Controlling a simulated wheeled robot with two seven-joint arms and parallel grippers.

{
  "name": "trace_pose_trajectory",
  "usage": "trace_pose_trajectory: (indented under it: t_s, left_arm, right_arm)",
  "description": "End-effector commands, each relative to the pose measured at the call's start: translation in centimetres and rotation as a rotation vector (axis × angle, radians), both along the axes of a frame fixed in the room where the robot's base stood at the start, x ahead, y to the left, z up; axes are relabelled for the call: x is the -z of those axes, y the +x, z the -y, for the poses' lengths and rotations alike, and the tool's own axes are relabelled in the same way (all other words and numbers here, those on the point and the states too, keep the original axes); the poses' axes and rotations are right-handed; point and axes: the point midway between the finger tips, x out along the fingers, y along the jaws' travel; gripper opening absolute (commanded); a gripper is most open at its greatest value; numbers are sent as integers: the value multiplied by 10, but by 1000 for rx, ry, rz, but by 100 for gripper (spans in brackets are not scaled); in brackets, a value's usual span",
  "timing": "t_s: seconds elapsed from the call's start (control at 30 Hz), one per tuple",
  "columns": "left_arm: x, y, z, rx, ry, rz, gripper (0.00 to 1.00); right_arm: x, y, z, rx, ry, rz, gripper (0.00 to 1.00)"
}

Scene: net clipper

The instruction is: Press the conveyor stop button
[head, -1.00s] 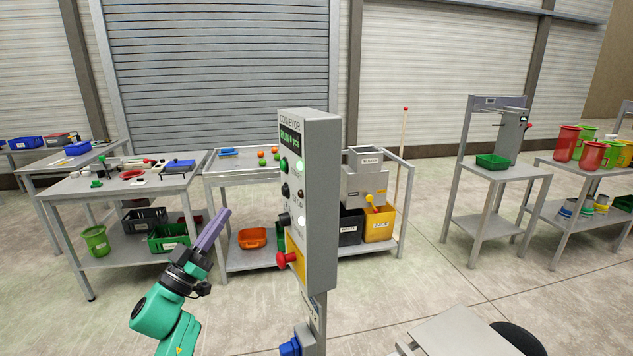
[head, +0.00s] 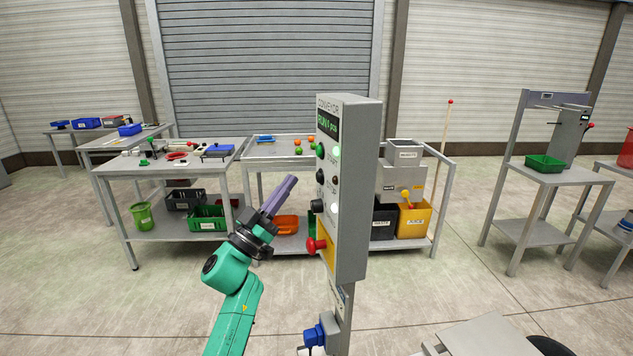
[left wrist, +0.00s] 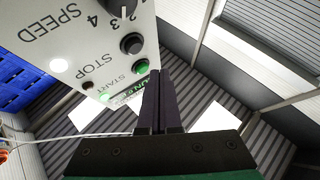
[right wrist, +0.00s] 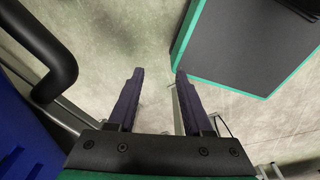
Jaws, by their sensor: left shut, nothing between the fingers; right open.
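The grey conveyor control box (head: 350,190) stands on a post with its button face turned left. The black stop button (head: 320,175) sits below the green start button (head: 320,150) and above the speed knob (head: 317,206). My left gripper (head: 292,179) is shut and empty, apart from the face, with its tips near the stop button's height. In the left wrist view the panel appears upside down; the black stop button (left wrist: 131,44) and green start button (left wrist: 140,68) lie just left of the shut fingers (left wrist: 155,75). My right gripper (right wrist: 160,72) is open and empty.
A red mushroom button (head: 315,246) sticks out low on the box, and a blue device (head: 314,335) is on the post below. Tables with trays and bins (head: 170,180) stand behind. The right wrist view shows a dark green-edged surface (right wrist: 250,45) and floor.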

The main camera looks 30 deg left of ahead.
Motion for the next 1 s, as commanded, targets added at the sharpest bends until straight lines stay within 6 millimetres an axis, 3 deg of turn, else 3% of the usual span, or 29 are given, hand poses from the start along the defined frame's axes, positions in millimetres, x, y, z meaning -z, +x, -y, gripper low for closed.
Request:
trace_pose_trajectory:
  t_s: [0.3,1.0]
  left_arm:
    - [0,21,17,-1,0,-1,0]
    - [0,21,17,-1,1,-1,0]
  right_arm:
    - [-1,1,3,-1,-4,2,50]
    - [-1,1,4,0,-4,3,50]
